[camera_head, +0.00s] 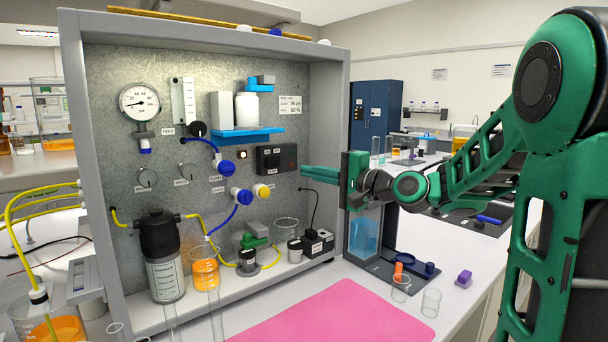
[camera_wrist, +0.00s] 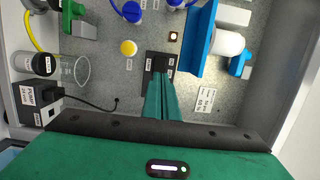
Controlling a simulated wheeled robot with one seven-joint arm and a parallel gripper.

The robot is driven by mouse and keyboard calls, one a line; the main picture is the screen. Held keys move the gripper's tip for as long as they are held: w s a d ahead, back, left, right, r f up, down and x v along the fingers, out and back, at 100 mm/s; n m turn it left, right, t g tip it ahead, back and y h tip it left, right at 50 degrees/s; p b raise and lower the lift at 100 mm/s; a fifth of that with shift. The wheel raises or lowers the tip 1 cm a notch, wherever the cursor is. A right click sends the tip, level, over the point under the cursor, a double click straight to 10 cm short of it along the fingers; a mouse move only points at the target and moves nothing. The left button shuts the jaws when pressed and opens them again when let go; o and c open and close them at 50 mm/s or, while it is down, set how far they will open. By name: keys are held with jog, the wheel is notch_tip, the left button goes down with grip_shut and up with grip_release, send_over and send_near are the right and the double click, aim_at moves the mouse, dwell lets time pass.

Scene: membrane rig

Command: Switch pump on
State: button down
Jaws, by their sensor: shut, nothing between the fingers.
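A black switch box (camera_head: 276,158) with small pale labels is mounted on the grey metal panel. In the wrist view the box (camera_wrist: 160,58) lies straight ahead of my fingertips, which hide part of it. My gripper (camera_head: 304,172) has its green fingers together and empty, pointing at the panel just right of the box in the head view. In the wrist view the gripper (camera_wrist: 161,80) appears to reach the box's near edge; I cannot tell whether it touches. A black unit labelled pump (camera_head: 318,243) stands at the rig's lower right, its label readable in the wrist view (camera_wrist: 37,102).
A small round lamp (camera_head: 241,155) sits beside the box. A yellow knob (camera_head: 261,190) and blue valves (camera_head: 226,167) are close below and left. A blue shelf (camera_head: 248,132) with a white bottle projects above. Glassware and a pink mat (camera_head: 335,315) are in front.

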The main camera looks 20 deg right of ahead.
aim_at(269, 164)
jog(key=x, duration=1.2)
jog(key=shift+s, duration=0.1)
jog(key=shift+d+h, duration=0.15)
jog(key=shift+h, duration=0.15)
jog(key=shift+a, duration=0.4)
jog(key=shift+d+f, duration=0.1)
jog(key=s+d, duration=0.1)
jog(key=s, duration=1.2)
jog(key=shift+s+d, duration=0.25)
jog(key=shift+s, duration=0.05)
jog(key=shift+f, duration=0.1)
